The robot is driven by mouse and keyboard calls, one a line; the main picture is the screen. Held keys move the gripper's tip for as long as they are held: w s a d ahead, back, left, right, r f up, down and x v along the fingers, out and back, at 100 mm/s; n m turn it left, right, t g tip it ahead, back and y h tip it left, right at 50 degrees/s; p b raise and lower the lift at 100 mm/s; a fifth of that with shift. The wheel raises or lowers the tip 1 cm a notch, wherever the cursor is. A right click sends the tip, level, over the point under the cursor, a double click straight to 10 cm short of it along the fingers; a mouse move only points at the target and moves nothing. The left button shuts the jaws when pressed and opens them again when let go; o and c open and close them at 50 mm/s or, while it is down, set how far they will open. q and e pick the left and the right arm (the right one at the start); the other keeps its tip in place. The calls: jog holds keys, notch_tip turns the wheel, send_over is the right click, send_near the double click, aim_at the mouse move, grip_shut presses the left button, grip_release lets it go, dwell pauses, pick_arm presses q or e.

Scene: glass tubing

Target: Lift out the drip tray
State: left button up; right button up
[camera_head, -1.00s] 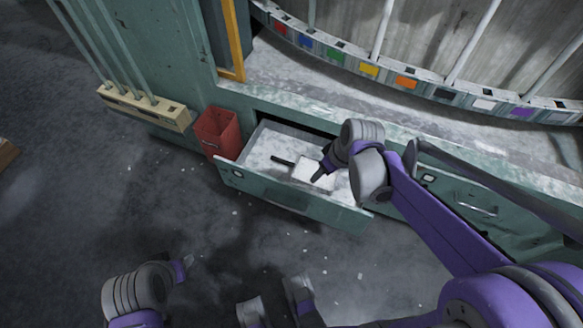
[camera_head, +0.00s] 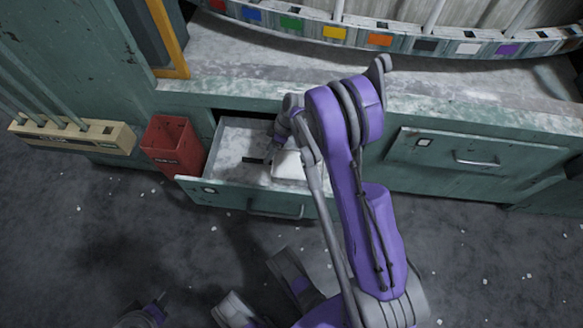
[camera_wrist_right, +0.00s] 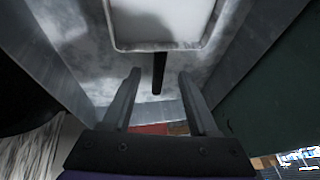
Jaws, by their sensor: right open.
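The drip tray (camera_head: 290,167) is a shallow pale square tray with a dark bar handle (camera_head: 253,161). It lies inside the open drawer (camera_head: 228,141). My right gripper (camera_head: 272,146) is over the drawer near the handle side, partly hidden by its own arm. In the right wrist view the tray (camera_wrist_right: 162,22) is at the top, and its handle (camera_wrist_right: 159,75) points in between the two spread fingers of the right gripper (camera_wrist_right: 159,88). No contact shows, and the depth between them is unclear. My left gripper (camera_head: 157,304) is at the lower left, small and cut off, away from the drawer.
A red bin (camera_head: 173,146) stands against the drawer's left side. A cream rack (camera_head: 70,135) with rods is farther left. A closed drawer (camera_head: 470,155) is on the right. A ledge (camera_head: 300,82) with coloured labels behind it runs above.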

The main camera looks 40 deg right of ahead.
aim_at(281, 166)
jog(key=b+x, duration=0.2)
jog(key=x, duration=0.4)
jog(key=shift+w+a+f, duration=0.1)
jog(key=shift+w+f, duration=0.05)
jog(key=shift+f, duration=0.15)
jog(key=shift+r, duration=0.1)
grip_shut()
dwell(1.0)
